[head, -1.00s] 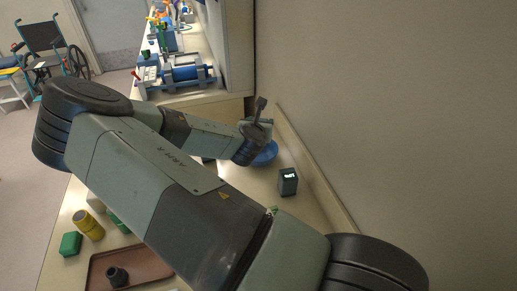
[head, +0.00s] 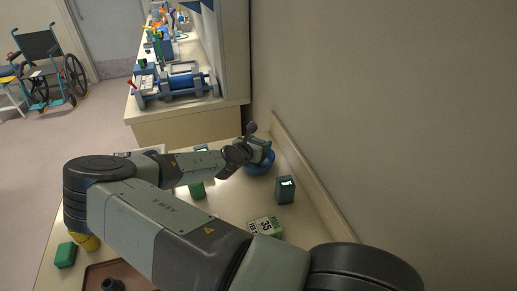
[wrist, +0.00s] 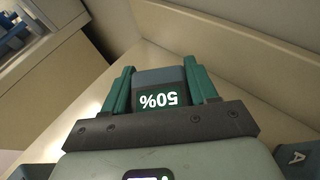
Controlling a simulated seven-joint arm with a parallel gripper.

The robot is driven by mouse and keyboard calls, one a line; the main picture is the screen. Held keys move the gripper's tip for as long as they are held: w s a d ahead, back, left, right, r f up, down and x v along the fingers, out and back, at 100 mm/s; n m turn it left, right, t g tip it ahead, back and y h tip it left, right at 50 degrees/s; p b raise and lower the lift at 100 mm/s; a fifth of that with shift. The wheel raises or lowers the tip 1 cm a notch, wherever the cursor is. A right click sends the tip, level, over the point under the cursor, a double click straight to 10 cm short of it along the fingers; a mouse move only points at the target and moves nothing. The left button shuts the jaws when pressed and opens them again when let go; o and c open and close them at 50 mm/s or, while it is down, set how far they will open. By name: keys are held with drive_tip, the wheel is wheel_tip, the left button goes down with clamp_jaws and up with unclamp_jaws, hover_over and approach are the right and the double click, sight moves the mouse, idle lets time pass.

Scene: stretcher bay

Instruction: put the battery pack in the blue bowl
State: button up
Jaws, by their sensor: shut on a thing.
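The blue bowl (head: 260,165) stands on the bench near the wall in the head view, partly covered by my gripper (head: 264,148), which is just above it. In the wrist view the two green fingers of my gripper (wrist: 161,88) are shut on a dark battery pack (wrist: 158,76) with a lit "50%" display, upside down in the picture. The bowl does not show in the wrist view. In the head view the held pack is too small to make out clearly.
A dark box with a lit display (head: 285,190) stands right of the bowl. A printed white-green block (head: 265,226), a green block (head: 196,191), a green cube (head: 65,255), a yellow can (head: 86,242) and a brown tray (head: 92,280) are nearer. The wall borders the right.

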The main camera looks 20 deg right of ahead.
drive_tip(key=shift+f, duration=1.05)
drive_tip(key=shift+f, duration=0.1)
drive_tip(key=o, duration=1.1)
drive_tip(key=shift+f, duration=0.1)
